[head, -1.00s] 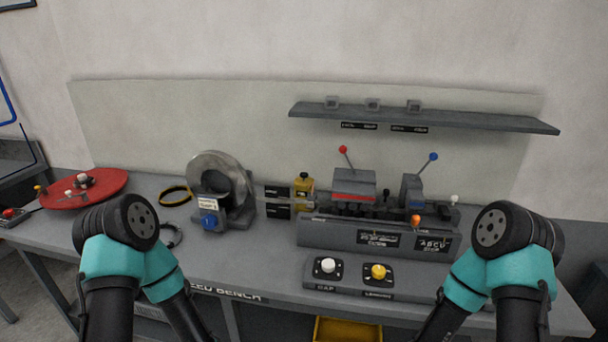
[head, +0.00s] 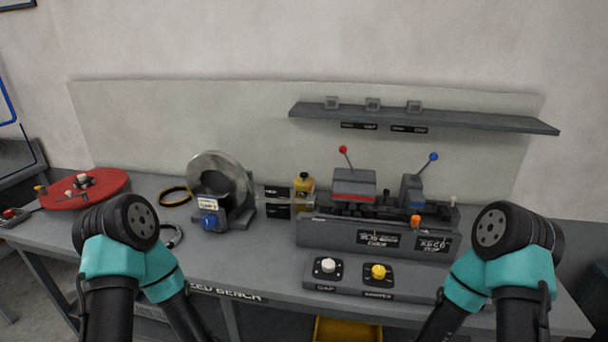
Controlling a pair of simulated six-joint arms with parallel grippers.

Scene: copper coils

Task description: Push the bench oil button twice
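A sloped button panel (head: 348,285) at the front of the bench carries a white button (head: 328,265) on the left and a yellow button (head: 378,271) on the right. The labels below them are too blurred to read surely, so I cannot tell which is the oil button. A yellow container with a black top (head: 304,186) stands behind, left of the grey machine. My two arms show at the lower left and lower right, both apart from the panel. Neither gripper is in the picture.
A grey machine (head: 350,235) with red-knobbed and blue-knobbed levers stands behind the panel. A grey wheel unit (head: 222,185) and a red disc (head: 85,190) stand left. A shelf (head: 450,120) hangs above. Bare bench (head: 262,265) lies left of the panel.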

